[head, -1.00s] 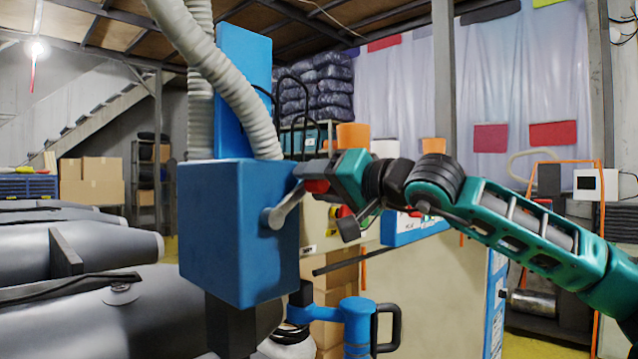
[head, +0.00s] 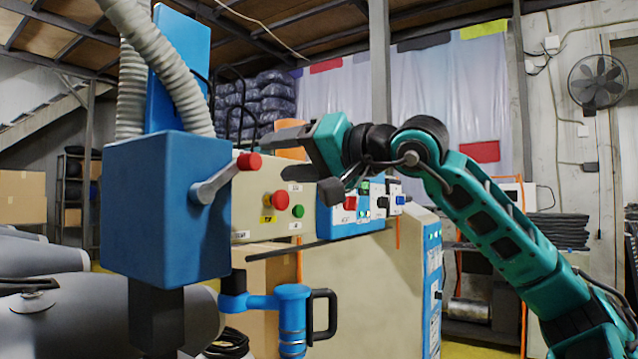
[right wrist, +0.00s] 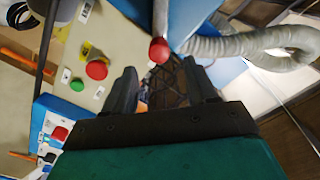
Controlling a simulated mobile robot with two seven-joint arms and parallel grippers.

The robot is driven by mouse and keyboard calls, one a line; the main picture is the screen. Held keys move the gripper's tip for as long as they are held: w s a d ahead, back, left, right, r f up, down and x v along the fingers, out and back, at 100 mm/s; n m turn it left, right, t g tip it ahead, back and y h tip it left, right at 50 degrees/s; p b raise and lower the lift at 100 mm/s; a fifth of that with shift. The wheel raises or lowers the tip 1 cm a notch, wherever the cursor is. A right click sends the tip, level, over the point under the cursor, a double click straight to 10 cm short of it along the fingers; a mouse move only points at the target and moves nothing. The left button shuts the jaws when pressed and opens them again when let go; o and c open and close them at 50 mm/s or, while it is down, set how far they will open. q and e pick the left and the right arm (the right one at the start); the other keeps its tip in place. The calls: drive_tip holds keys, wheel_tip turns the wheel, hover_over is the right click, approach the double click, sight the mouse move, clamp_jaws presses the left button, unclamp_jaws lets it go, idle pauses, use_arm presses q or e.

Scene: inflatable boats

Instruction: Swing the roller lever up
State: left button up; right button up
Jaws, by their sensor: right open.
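The roller lever (head: 222,181) is a grey arm with a red knob (head: 249,161) on the side of a blue box (head: 165,207). It slants up and to the right from its pivot. My right gripper (head: 290,163) is open and empty, to the right of the knob and apart from it. In the right wrist view, the red knob (right wrist: 159,50) shows beyond the two spread dark fingers (right wrist: 160,85), roughly in line with the gap between them. My left gripper is not in view.
A beige control panel (head: 270,207) with red and green buttons stands behind the lever. A blue clamp-like fitting (head: 290,303) with a black handle is below. Grey hoses (head: 165,70) run above the box. Grey inflatable boats (head: 50,300) lie at left.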

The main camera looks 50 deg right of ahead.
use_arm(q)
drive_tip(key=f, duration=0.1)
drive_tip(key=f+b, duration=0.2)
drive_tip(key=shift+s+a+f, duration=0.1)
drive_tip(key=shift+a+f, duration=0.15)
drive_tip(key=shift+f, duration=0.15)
use_arm(e)
drive_tip(key=s, duration=0.5)
drive_tip(key=shift+s+d, duration=0.25)
drive_tip(key=shift+s, duration=0.05)
